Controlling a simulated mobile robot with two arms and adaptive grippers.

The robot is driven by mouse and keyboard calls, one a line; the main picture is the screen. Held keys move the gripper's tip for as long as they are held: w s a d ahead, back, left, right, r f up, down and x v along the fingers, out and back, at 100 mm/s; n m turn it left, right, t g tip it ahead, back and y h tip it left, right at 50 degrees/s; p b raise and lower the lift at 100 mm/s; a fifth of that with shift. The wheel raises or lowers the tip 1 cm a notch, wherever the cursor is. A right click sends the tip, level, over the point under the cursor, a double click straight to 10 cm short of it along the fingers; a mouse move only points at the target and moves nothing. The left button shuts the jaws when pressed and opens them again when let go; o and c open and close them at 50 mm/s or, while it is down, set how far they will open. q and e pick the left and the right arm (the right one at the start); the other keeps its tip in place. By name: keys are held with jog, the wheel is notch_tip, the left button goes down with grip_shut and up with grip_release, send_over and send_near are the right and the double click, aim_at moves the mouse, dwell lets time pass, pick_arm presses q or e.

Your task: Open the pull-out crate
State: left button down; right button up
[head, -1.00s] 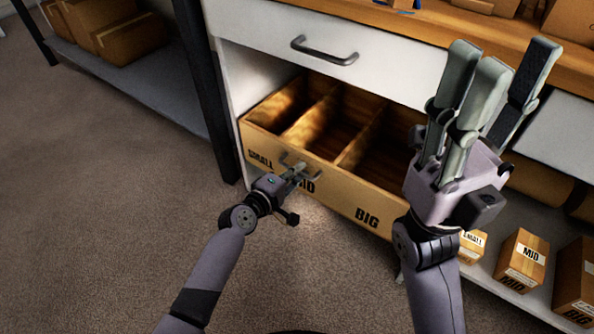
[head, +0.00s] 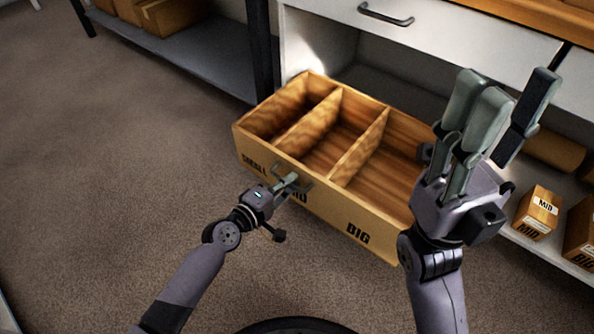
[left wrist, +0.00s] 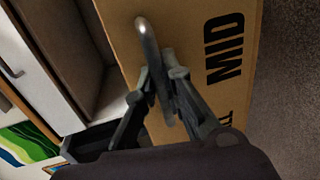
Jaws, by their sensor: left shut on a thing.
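The pull-out crate (head: 372,232) is a wooden box with compartments, its front marked SMALL, MID and BIG. It stands well out from the white cabinet, and its compartments look empty. My left gripper (head: 290,182) is shut on the crate's metal handle (head: 305,187) at the middle of the front. In the left wrist view the handle (left wrist: 147,45) passes between the fingers beside the word MID. My right gripper (head: 500,115) is raised over the crate's right end with its fingers spread apart and nothing between them. It hides part of that end.
A closed white drawer with a dark handle (head: 386,15) is above the crate. Small cardboard boxes, one marked MID (head: 538,212), stand on the low shelf at right. A grey shelf (head: 200,60) with cartons is at upper left. The carpet (head: 110,170) at left is clear.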

pick_arm(q)
jog(key=f+v, duration=0.1)
jog(key=v, duration=0.5)
jog(key=shift+f, duration=0.15)
jog(key=shift+s, duration=0.15)
jog(key=c, duration=1.7)
grip_release()
jog(key=v, duration=1.2)
